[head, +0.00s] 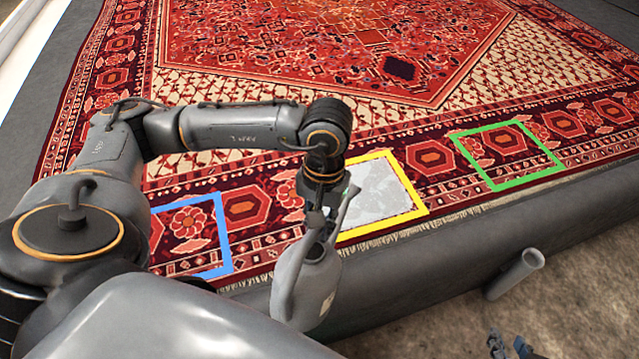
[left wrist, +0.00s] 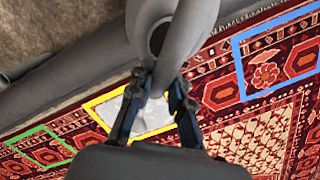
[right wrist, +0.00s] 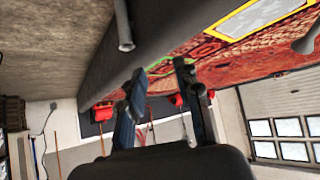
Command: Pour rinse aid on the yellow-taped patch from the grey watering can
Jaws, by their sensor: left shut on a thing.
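The grey watering can (head: 305,279) hangs below my left gripper (head: 322,205) in front of the rug's near edge. In the left wrist view, the fingers (left wrist: 158,90) close around part of the grey can (left wrist: 185,30). The can's long spout slants up towards the yellow-taped patch (head: 425,208). Inside the yellow tape the rug is covered by a pale grey-white layer; the arm and can hide its left part. I see no stream from the spout. My right gripper (right wrist: 158,85) is open and empty; only its tips (head: 510,346) show at the bottom of the head view.
A blue-taped square (head: 222,232) lies left of the yellow one and a green-taped square (head: 508,157) lies right. A grey pipe (head: 516,273) sticks out from the dark pit edge (head: 455,261). Bare floor (head: 585,285) lies in front.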

